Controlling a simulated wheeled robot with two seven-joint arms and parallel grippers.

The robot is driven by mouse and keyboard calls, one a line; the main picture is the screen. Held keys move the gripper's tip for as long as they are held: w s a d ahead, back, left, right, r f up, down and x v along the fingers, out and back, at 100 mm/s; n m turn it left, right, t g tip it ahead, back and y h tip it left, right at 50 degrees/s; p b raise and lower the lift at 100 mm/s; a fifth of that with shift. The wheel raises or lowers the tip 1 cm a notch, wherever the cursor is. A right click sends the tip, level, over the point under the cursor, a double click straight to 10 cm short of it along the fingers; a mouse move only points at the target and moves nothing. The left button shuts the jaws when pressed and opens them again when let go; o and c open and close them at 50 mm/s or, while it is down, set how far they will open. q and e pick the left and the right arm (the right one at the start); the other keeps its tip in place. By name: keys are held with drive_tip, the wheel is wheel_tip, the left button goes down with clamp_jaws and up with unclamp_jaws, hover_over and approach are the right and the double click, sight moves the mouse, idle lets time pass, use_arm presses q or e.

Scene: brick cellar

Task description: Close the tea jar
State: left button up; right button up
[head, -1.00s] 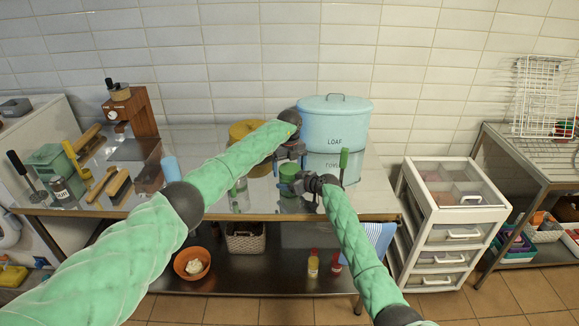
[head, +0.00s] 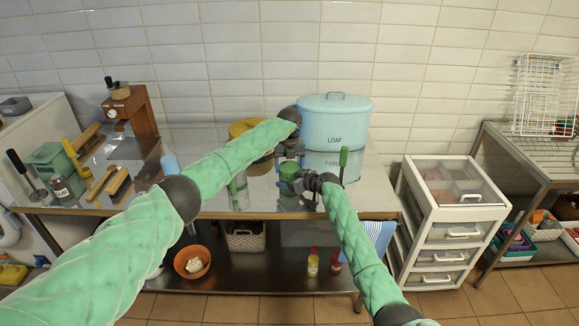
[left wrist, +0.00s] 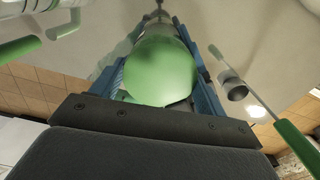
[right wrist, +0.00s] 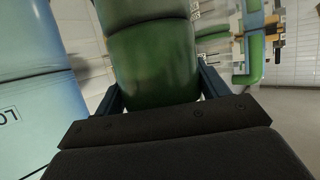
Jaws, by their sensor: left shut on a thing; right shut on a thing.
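The green tea jar (head: 287,187) stands near the front of the metal table, right of its middle. My right gripper (head: 302,184) is shut on its body from the right; the dark green body fills the jaws in the right wrist view (right wrist: 152,65). My left gripper (head: 289,158) comes down from above and is shut on the rounded green lid (head: 288,170), which shows between the blue fingers in the left wrist view (left wrist: 160,75). The lid is above the jar, at its top. A seam shows across the green shape in the right wrist view. I cannot tell whether the lid is fully seated.
A large blue loaf bin (head: 334,115) stands close behind the jar. A yellow round container (head: 245,128) is behind my left forearm. A green-handled tool (head: 343,160) stands just right of the jar. A clear glass item (head: 238,190) is to its left.

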use_arm(q)
drive_tip(key=o, duration=1.1)
drive_tip(key=shift+d+r, duration=0.1)
drive_tip(key=shift+r, duration=2.2)
drive_tip(key=shift+c, duration=0.5)
drive_tip(key=shift+r+n, duration=1.7)
